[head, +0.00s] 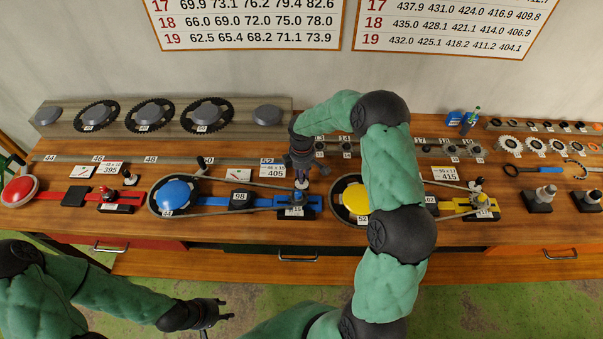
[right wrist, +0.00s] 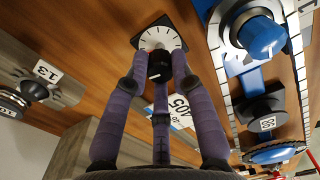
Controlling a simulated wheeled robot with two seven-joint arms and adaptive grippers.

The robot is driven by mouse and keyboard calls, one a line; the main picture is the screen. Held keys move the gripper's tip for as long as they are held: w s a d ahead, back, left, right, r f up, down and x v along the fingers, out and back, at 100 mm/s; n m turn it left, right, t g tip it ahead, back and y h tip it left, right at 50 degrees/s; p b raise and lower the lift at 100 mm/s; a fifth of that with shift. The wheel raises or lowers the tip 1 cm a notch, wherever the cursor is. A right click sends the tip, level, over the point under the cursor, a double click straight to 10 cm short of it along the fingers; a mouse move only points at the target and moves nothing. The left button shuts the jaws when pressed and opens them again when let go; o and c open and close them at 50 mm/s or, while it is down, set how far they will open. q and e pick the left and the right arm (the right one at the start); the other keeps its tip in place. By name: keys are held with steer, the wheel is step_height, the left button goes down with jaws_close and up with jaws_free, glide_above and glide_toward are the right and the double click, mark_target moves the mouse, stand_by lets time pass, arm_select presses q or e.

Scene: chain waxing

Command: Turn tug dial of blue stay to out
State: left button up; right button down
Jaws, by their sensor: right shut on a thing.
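The blue stay (head: 265,200) is a blue bar on the bench, with a blue disc (head: 176,194) at its left, a chain around it and a smaller blue-topped post (head: 297,198) at its right. Its tug dial (right wrist: 150,36) is a white, tick-marked face on a dark square plate, with a black knob (right wrist: 160,68) in front. My right gripper (head: 301,166) reaches down from above onto the knob, its fingers closed around it. The fingers hide part of the dial, so its setting is unclear. My left gripper (head: 224,310) is open and empty, low in front of the bench.
A red stay (head: 75,194) lies to the left and a yellow stay (head: 385,208) to the right, partly behind my right arm. A card reading 405 (head: 272,171) stands close left of my right gripper. Sprockets on a grey block (head: 225,125) line the back.

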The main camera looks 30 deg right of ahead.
steer(key=shift+s+f+n, duration=0.1)
steer(key=shift+n, duration=1.1)
steer(key=c, duration=1)
jaws_free()
steer(key=shift+d, duration=0.1)
steer(key=shift+c, duration=0.2)
steer(key=shift+r, duration=0.35)
step_height(320, 180, up, 11)
steer(key=shift+r, duration=0.2)
